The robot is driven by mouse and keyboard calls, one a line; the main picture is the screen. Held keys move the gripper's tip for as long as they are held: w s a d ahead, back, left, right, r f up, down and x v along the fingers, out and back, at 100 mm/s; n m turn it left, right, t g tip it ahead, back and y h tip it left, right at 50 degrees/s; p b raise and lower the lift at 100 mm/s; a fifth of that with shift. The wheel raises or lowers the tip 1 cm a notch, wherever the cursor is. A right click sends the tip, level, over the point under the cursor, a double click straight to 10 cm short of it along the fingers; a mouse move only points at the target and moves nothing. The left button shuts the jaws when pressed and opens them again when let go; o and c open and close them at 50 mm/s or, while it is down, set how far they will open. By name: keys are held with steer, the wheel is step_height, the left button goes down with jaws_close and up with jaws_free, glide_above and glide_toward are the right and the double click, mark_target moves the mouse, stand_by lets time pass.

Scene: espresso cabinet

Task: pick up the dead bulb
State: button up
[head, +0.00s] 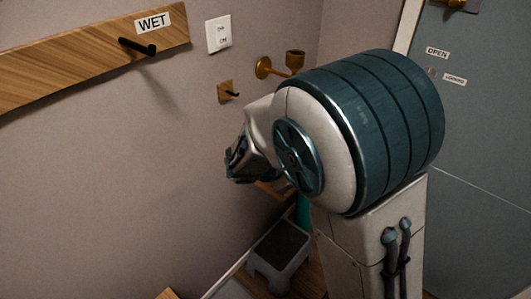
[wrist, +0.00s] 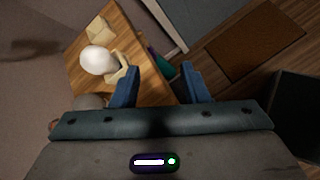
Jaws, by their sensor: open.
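A white, rounded bulb (wrist: 97,60) lies on a wooden shelf top (wrist: 150,88) in the wrist view, left of my gripper. It sits against a pale wooden holder (wrist: 119,74); its base is hidden, and I cannot tell by sight whether it is dead. My gripper (wrist: 160,69) is open, with two blue fingers apart and nothing between them. The left finger is near the holder, to the right of the bulb. In the head view my arm hides the bulb and most of the shelf.
A brass wall fixture (head: 264,68) with a cup stands behind my arm. A black peg (head: 234,94) sticks out from the wall nearby. A grey step stool (head: 281,248) stands below. A second pale block (wrist: 100,29) is on the shelf. A brown mat (wrist: 255,45) lies on the floor.

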steer(key=w+a+f+n+t+y+b, duration=0.1)
steer(key=w+a+f+n+t, duration=0.15)
steer(key=a+n, duration=0.35)
steer(key=w+a+f+n+t+y, duration=0.1)
steer(key=a+f+n+t, duration=0.25)
steer(key=a, duration=0.45)
steer(key=shift+n, duration=0.45)
steer(key=x, duration=0.8)
steer(key=shift+w+d+p, duration=0.1)
steer(key=shift+w+p, duration=0.05)
steer(key=shift+p, duration=0.2)
steer(key=shift+f+p+x, duration=0.1)
steer(key=shift+p+x, duration=0.25)
steer(key=shift+x, duration=0.95)
steer(key=shift+f+p+x, duration=0.15)
steer(key=shift+p+x, duration=0.2)
steer(key=shift+x, duration=0.95)
steer(key=c, duration=0.8)
steer(key=shift+r, duration=0.1)
